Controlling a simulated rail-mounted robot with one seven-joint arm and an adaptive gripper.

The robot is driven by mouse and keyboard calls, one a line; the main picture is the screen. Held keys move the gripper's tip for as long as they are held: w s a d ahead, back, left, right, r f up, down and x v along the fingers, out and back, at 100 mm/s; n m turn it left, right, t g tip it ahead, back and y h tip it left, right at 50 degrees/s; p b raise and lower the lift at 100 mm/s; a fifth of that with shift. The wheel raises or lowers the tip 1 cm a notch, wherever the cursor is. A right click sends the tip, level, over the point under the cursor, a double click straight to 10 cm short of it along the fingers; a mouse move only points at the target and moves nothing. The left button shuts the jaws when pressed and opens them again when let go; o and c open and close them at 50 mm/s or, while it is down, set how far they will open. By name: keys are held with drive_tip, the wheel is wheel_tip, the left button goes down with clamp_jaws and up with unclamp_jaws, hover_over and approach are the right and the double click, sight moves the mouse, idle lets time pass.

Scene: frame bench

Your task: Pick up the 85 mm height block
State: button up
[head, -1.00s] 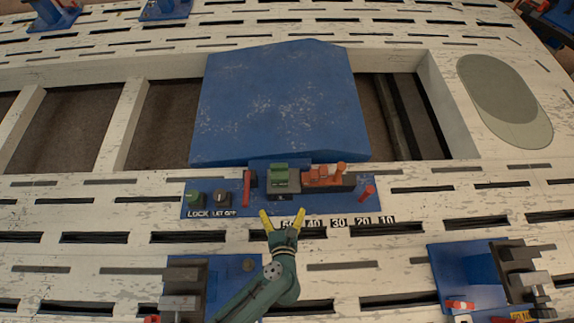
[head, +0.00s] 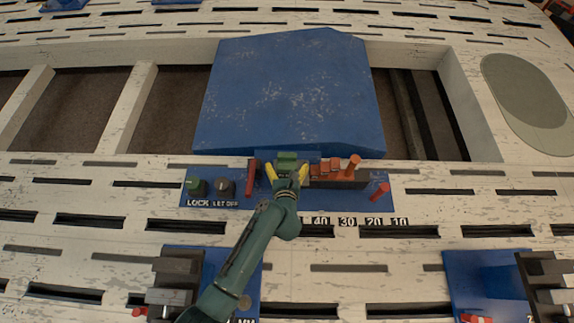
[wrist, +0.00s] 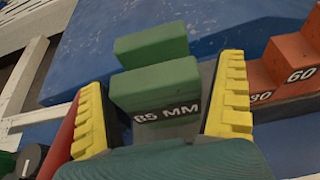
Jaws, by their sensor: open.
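The green block (head: 287,157) stands on the blue fixture plate in front of the large blue panel. In the wrist view it shows as a stepped green block (wrist: 155,85) with a white MM label on its front; the first digit is blurred and could be 8 or 6. My gripper (head: 287,173) is open. Its yellow fingers (wrist: 162,115) are on the left and right of the block's front part, with the block between them. I cannot tell whether either finger touches it. The block's lower part is partly hidden by my gripper.
Orange-red stepped blocks (wrist: 290,65) with numbers stand close right of my gripper. A red upright bar (head: 251,178) stands close left, with dark and green knobs (head: 210,187) beyond it. The large blue panel (head: 290,95) rises behind. More blue fixtures (head: 480,280) lie in front.

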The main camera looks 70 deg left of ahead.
drive_tip(key=c, duration=1.2)
drive_tip(key=shift+r, duration=0.3)
drive_tip(key=shift+c, duration=0.8)
